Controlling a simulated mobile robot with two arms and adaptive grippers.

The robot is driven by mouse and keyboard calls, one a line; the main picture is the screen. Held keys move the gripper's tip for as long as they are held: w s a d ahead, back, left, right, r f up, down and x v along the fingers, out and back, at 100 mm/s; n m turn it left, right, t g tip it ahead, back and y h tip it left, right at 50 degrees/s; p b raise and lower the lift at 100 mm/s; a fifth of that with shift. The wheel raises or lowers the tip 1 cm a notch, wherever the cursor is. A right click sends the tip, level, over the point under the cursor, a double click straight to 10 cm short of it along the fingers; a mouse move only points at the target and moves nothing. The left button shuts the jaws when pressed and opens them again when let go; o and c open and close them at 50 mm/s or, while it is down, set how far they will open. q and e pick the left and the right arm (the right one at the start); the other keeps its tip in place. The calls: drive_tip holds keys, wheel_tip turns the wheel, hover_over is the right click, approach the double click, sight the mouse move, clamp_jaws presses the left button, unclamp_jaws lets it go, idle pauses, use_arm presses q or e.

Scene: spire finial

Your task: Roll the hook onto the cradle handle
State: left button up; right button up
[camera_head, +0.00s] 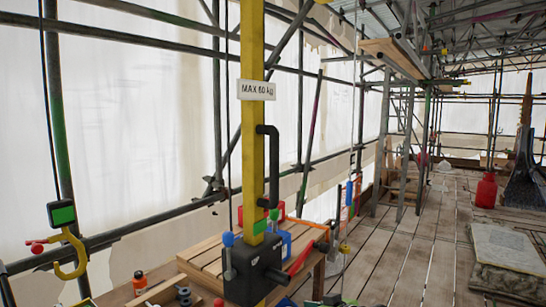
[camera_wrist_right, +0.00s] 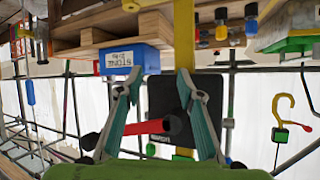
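A yellow hook (camera_head: 72,258) hangs from a dark cable under a green-and-black block (camera_head: 62,213) at the left of the head view. It also shows at the right of the right wrist view, which looks upside down. A yellow post (camera_head: 252,130) carries a black handle (camera_head: 268,165) and a black winch box (camera_head: 252,270). A red crank grip (camera_head: 301,258) sits beside the box. My right gripper (camera_wrist_right: 161,75) is open, its teal fingers spread around the red grip (camera_wrist_right: 150,127), not closed on it. My left gripper is not in view. I cannot tell which part is the cradle handle.
A wooden crate or pallet (camera_head: 205,262) with tools stands beside the post. A blue box marked "STONE" (camera_wrist_right: 120,60) shows in the wrist view. Scaffold tubes run behind.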

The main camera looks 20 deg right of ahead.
drive_tip(key=s+a+r+n+t+y, duration=0.1)
drive_tip(key=a+r, duration=0.1)
drive_tip(key=r, duration=0.6)
drive_tip(key=s+a+r+n+y, duration=0.1)
drive_tip(key=r, duration=0.6)
drive_tip(key=n+t+y+p, duration=0.1)
drive_tip(key=t+y, duration=0.2)
approach(278, 157)
drive_tip(key=p+x, duration=0.5)
drive_tip(key=x, duration=0.5)
drive_tip(key=shift+w+a, duration=0.2)
drive_tip(key=shift+w, duration=0.1)
drive_tip(key=shift+w+a+f, duration=0.15)
drive_tip(key=shift+w, duration=0.2)
drive_tip(key=shift+c, duration=0.3)
clamp_jaws()
